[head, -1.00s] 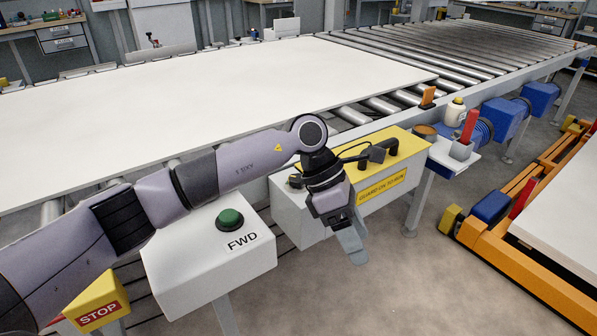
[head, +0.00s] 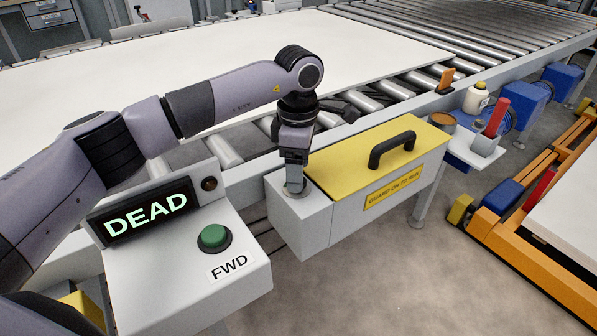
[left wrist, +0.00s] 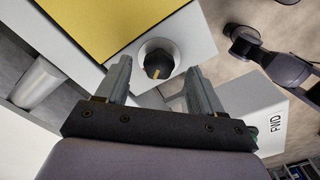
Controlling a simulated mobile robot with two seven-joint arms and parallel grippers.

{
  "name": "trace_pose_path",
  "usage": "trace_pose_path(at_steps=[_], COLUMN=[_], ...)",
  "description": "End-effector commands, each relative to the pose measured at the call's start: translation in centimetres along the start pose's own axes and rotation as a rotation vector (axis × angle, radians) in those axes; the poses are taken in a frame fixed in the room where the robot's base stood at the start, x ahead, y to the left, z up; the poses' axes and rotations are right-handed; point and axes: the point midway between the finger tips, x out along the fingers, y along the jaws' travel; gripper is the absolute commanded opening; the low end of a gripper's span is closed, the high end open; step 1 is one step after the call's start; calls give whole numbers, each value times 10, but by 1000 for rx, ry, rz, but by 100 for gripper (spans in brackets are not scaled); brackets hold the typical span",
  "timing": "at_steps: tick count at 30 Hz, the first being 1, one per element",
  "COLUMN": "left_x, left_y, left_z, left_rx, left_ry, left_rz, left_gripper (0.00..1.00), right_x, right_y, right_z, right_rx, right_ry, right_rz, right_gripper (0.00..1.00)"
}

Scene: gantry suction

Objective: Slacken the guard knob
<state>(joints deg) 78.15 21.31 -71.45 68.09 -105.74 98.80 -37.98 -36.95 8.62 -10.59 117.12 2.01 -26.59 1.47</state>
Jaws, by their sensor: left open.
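The guard knob (left wrist: 158,64) is a dark round knob with an orange pointer line, on a pale round base on the grey end of the guard box. In the head view my left gripper hides it. My left gripper (head: 295,188) points down over that grey end. In the left wrist view its two fingers are open, one on each side of the knob. The yellow guard cover (head: 365,165) has a black handle (head: 392,149) and a label reading GUARD ON TO RUN.
A grey control box (head: 190,275) with a green FWD button (head: 214,237) and a display reading DEAD (head: 146,214) stands left of the guard box. Behind is a roller conveyor (head: 470,65) with a large white board (head: 200,75). A small shelf (head: 465,150) holds several items.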

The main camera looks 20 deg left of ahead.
Motion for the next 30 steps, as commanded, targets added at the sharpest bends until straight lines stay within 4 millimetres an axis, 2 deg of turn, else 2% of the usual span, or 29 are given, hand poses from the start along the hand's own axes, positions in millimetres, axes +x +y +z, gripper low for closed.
trace_pose_path(at_steps=[4,13,14,18,19,30], left_x=[15,18,18,18,18,17], left_y=[0,0,0,0,0,0], left_z=[0,0,0,1,1,0], left_rx=[0,0,0,0,0,-56], left_ry=[0,-1,-1,-1,-1,-2], left_rz=[-1,0,0,0,0,0], left_gripper=[67,67,64,18,11,11], right_x=[0,2,2,2,2,2], right_y=[0,1,1,1,1,1], right_z=[0,-3,-4,-4,-4,-6], right_rx=[0,-2,-2,-3,-3,-3], right_ry=[0,8,9,11,11,11], right_rz=[0,1,1,2,2,2], right_gripper=[0,0,0,0,0,0])
